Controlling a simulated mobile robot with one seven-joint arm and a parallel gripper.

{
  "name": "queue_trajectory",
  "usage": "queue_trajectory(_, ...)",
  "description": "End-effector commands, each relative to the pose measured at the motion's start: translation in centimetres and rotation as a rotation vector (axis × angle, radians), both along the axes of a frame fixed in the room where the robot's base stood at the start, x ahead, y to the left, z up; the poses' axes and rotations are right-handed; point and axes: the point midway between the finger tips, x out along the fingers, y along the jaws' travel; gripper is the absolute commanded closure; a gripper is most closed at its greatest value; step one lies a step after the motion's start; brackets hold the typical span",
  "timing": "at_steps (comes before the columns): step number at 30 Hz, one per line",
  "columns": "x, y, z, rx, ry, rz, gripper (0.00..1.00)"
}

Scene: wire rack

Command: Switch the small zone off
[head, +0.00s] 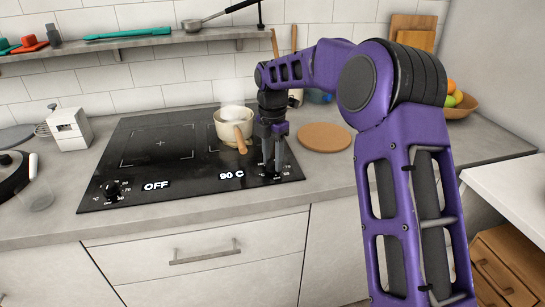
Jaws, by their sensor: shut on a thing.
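A black cooktop (180,178) is set into the counter. Its left display reads OFF (157,185) beside the left knob (112,191), and its right display reads 90 C (231,174). A small cream pot (231,128) with a wooden handle stands on the back right of the cooktop, with steam above it. My gripper (270,168) points down at the front right of the cooktop, just right of the 90 C display. It is shut on the right knob, which is mostly hidden by the fingers.
A round wooden board (325,137) lies right of the cooktop. A white grater-like block (69,129) stands left of it. A wall shelf (130,42) with utensils runs above. A fruit bowl (461,107) is at the back right.

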Motion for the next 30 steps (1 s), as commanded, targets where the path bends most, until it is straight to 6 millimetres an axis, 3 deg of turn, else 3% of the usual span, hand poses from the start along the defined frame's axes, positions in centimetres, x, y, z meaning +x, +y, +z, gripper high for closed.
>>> queue_trajectory(30, 0.29, 0.06, 0.25, -0.001, -0.001, -0.894, 1.0)
